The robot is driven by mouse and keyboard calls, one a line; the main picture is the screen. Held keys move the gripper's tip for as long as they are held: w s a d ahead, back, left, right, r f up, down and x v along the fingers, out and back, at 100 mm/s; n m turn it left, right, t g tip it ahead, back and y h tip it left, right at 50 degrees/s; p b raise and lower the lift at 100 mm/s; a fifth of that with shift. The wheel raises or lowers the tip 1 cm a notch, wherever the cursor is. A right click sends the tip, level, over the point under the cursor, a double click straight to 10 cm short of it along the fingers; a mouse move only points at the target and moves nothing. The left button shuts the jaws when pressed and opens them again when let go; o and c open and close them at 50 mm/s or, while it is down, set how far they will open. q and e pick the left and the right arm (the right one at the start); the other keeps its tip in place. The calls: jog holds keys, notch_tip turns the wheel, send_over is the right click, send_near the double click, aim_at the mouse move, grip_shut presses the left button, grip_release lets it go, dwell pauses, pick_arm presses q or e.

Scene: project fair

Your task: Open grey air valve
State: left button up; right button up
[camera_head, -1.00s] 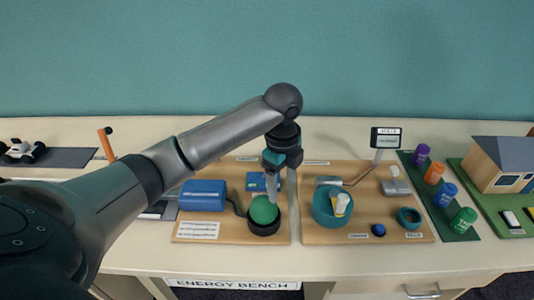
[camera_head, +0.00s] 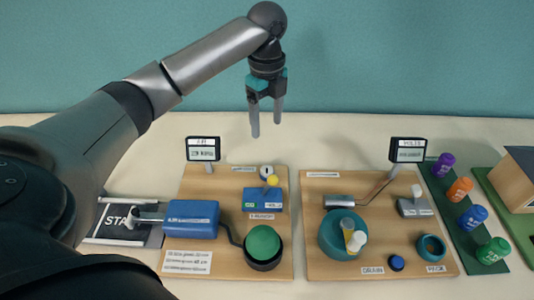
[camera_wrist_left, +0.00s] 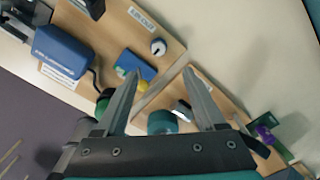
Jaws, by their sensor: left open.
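A small round grey-white knob (camera_head: 266,172), which looks like the air valve, sits at the back of the left wooden board (camera_head: 227,181). It shows in the left wrist view (camera_wrist_left: 158,46) with a dark mark on its face. My left gripper (camera_head: 266,128) is open and empty, its fingers pointing down, raised above and apart from the board. In the left wrist view my left gripper (camera_wrist_left: 161,72) has the knob just beyond and between its fingertips. My right gripper is not in view.
The right board carries a teal bowl (camera_head: 330,240) and a grey lever block (camera_head: 415,207).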

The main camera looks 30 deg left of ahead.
aim_at(267, 169)
pick_arm(q)
jog(key=f, duration=0.5)
jog(key=f+b, duration=0.1)
jog(key=f, duration=0.4)
jog(key=f+b, duration=0.1)
jog(key=f, duration=0.3)
jog(key=shift+s+d+f, duration=0.15)
jog(key=shift+s+f, duration=0.15)
jog(key=shift+f, duration=0.1)
grip_shut()
